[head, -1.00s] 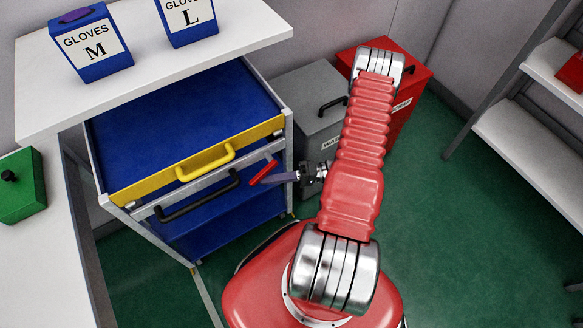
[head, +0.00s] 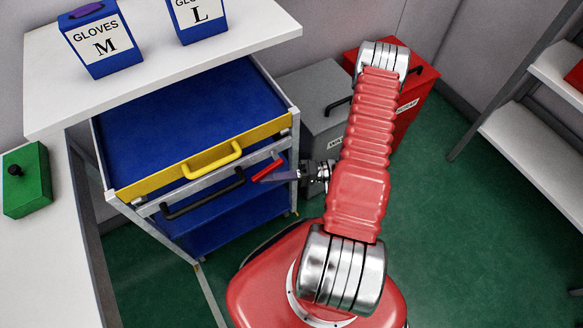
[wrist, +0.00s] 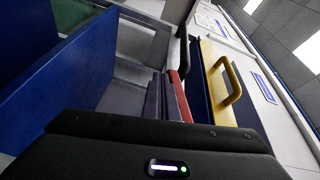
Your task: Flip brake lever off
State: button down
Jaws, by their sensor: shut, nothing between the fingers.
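The brake lever (head: 268,170) is a small red bar at the right front corner of the blue cart, below the yellow handle. It lies at a slant in the head view. My gripper (head: 272,183) reaches in from the right with its shut, empty fingers just below and beside the lever. In the wrist view the closed grey fingers (wrist: 160,100) are right next to the red lever (wrist: 180,97). I cannot tell whether they touch it.
The cart has a yellow-fronted drawer with a yellow handle (head: 212,160) and a black handle (head: 202,194) below. A white worktop (head: 190,65) overhangs behind it. Grey (head: 318,95) and red (head: 422,90) bins stand behind my arm. Green floor is open at right.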

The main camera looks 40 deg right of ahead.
jog(key=shift+f, duration=0.2)
jog(key=s+d+f, duration=0.5)
jog(key=d+f, duration=0.1)
jog(key=d, duration=0.3)
jog(key=shift+d, duration=0.3)
dwell(0.6)
